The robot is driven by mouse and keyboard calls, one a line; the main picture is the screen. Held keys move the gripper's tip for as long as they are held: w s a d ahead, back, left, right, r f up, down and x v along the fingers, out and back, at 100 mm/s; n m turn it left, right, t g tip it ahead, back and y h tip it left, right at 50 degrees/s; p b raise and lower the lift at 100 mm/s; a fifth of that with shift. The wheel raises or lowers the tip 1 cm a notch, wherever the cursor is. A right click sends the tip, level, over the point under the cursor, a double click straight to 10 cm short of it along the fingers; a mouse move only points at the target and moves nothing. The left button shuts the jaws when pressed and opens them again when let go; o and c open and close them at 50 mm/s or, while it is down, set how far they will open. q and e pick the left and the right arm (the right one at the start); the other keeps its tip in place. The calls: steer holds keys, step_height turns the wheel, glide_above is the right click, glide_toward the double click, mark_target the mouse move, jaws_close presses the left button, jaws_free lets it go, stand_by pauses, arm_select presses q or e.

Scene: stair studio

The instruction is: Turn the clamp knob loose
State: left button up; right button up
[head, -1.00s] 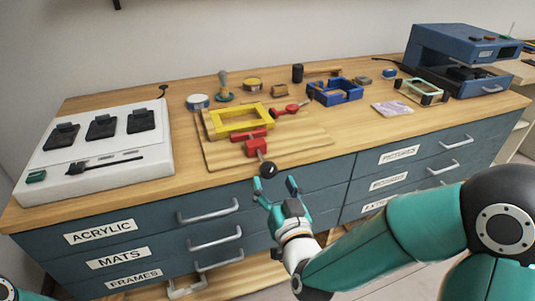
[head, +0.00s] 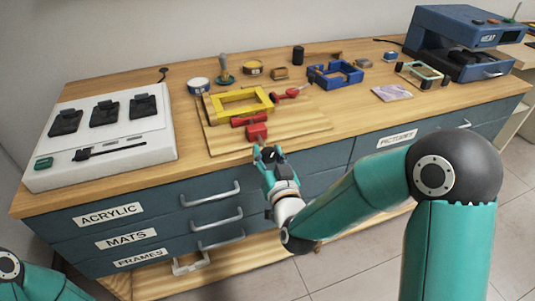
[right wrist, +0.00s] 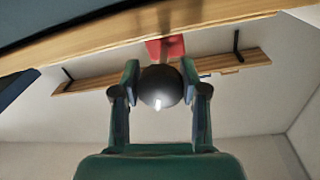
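The red clamp (head: 256,130) sits at the front edge of the wooden board, by the yellow frame (head: 241,103). Its knob is a dark ball (right wrist: 160,87), seen in the right wrist view at the end of the red clamp part (right wrist: 165,47). My right gripper (head: 269,154) is at the bench's front edge, just in front of the clamp. Its two fingers (right wrist: 160,82) stand on either side of the knob and appear to touch it. In the head view the fingers mostly hide the knob. My left gripper is out of view.
The wooden board (head: 300,126) lies under the frame and clamp. A red-handled tool (head: 291,93) lies beside the frame. A white panel (head: 100,140) with black pads is at left. Drawer handles (head: 210,194) protrude below the bench edge.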

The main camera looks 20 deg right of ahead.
steer(key=c, duration=0.4)
steer(key=n+b, duration=0.1)
steer(key=b, duration=0.1)
steer(key=n+b, duration=0.1)
steer(key=shift+f+b, duration=0.25)
steer(key=shift+b, duration=0.15)
steer(key=shift+c, duration=0.2)
steer(key=shift+r+n+b, duration=0.25)
steer(key=shift+n+b, duration=0.35)
steer(key=shift+n, duration=0.6)
steer(key=o, duration=1.2)
step_height(320, 180, up, 10)
